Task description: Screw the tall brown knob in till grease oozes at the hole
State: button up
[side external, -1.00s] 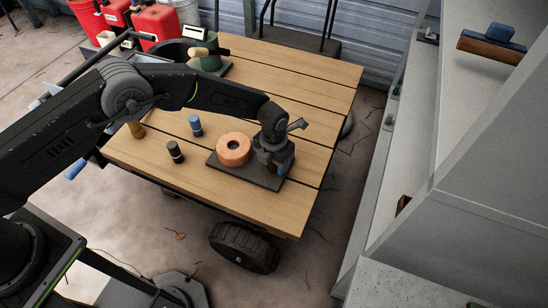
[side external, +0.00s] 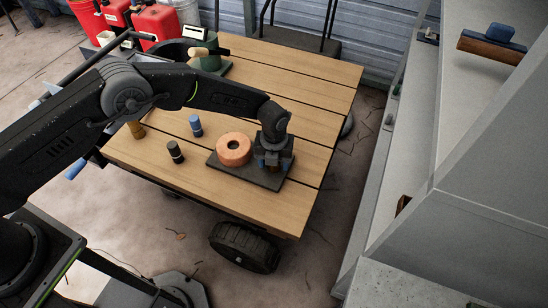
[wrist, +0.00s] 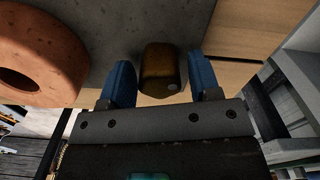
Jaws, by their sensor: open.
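A tall brown knob (wrist: 160,70) stands on the dark plate (wrist: 120,25) in the wrist view, with a small pale spot near its lower right edge. I cannot tell whether the spot is a hole or grease. My gripper (wrist: 163,82) is open, its blue fingers on either side of the knob with gaps showing. In the side view my gripper (side external: 273,161) is low over the right part of the plate (side external: 263,181) and mostly hides the knob. An orange ring-shaped piece (side external: 233,149) lies beside it on the plate; it also shows in the wrist view (wrist: 75,40).
A blue-topped piece (side external: 195,125), a black one (side external: 175,152) and a brown one (side external: 136,129) stand on the wooden tabletop (side external: 290,80). A green device (side external: 210,60) is at the back. Grey shelving (side external: 440,150) stands to the right.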

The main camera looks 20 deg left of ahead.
jog(key=n, duration=0.6)
jog(key=shift+c, duration=0.2)
jog(key=c, duration=0.9)
jog(key=m, duration=0.9)
jog(key=o, duration=0.9)
jog(key=shift+o, duration=0.2)
